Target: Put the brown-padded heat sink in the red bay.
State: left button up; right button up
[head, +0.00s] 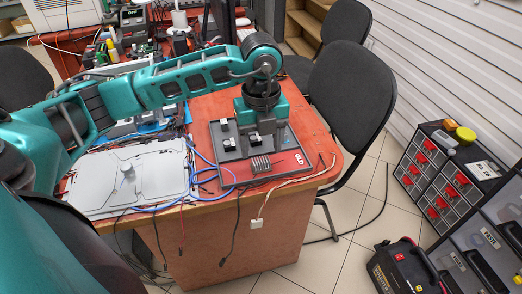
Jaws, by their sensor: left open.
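A dark grey tray (228,172) lies on the red-brown table near its right front. Its front strip is a red bay (290,162) with white lettering that seems to read "OLD". A small grey finned heat sink (260,164) sits at the red strip, left of the lettering. Its underside is hidden, so I cannot tell its pad colour. My left gripper (245,139) is open above the back part of the tray, behind the finned heat sink. The gripper body hides part of the tray. My right gripper is not in view.
A light grey plate (130,180) with a knob lies left of the tray, with blue cables (205,165) between them. A white connector (257,223) hangs over the front edge. A black chair (350,95) stands close at the right. Tools crowd the back.

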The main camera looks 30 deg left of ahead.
aim_at(261, 160)
pick_arm(q)
notch_tip(261, 160, up, 8)
jog(key=p, duration=0.1)
jog(key=shift+r, duration=0.2)
dwell(0.4)
